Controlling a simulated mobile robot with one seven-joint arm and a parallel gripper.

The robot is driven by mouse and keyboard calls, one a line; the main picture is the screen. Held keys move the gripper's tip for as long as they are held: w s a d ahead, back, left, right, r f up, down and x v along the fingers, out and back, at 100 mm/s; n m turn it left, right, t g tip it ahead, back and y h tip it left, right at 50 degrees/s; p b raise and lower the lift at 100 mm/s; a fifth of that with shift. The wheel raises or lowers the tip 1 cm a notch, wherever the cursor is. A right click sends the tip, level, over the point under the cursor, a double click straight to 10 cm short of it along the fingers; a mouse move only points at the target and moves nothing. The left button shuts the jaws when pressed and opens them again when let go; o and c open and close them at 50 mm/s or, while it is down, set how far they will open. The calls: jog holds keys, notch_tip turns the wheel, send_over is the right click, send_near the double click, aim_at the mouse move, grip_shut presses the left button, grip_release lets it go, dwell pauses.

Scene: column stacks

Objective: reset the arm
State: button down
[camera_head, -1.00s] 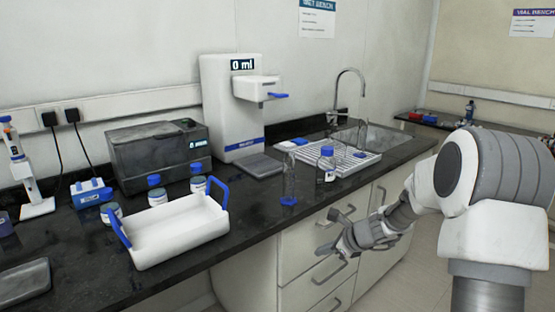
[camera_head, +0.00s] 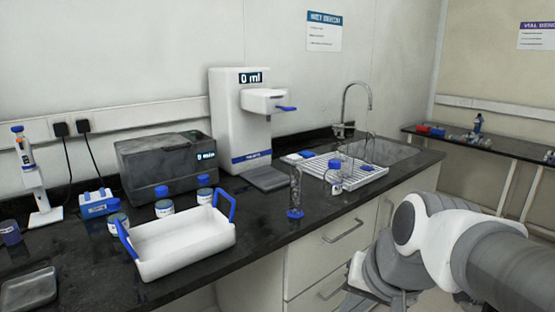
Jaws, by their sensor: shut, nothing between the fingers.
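My arm (camera_head: 440,240) is at the lower right, in front of the counter's drawers and folded close to my body. My gripper (camera_head: 362,297) shows only in part at the bottom edge, below the elbow and apart from the counter. Its fingers are shut with nothing in them, and the fingertips are partly cut off by the frame.
The black counter holds a white tray with blue handles (camera_head: 185,245), blue-capped jars (camera_head: 164,205), a dispenser (camera_head: 240,125), a glass cylinder (camera_head: 295,190), a bottle (camera_head: 334,180) and a drying rack (camera_head: 362,171). Drawers (camera_head: 335,240) stand beside my arm. A second bench (camera_head: 485,145) is at the back right.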

jog(key=s+d+n+h, duration=0.1)
jog(key=s+d+n, duration=0.15)
jog(key=s, duration=0.35)
notch_tip(320, 180, up, 13)
jog(key=n+p, duration=0.1)
jog(key=p, duration=1.2)
jog(key=shift+h, duration=0.3)
jog(key=shift+w+a, duration=0.1)
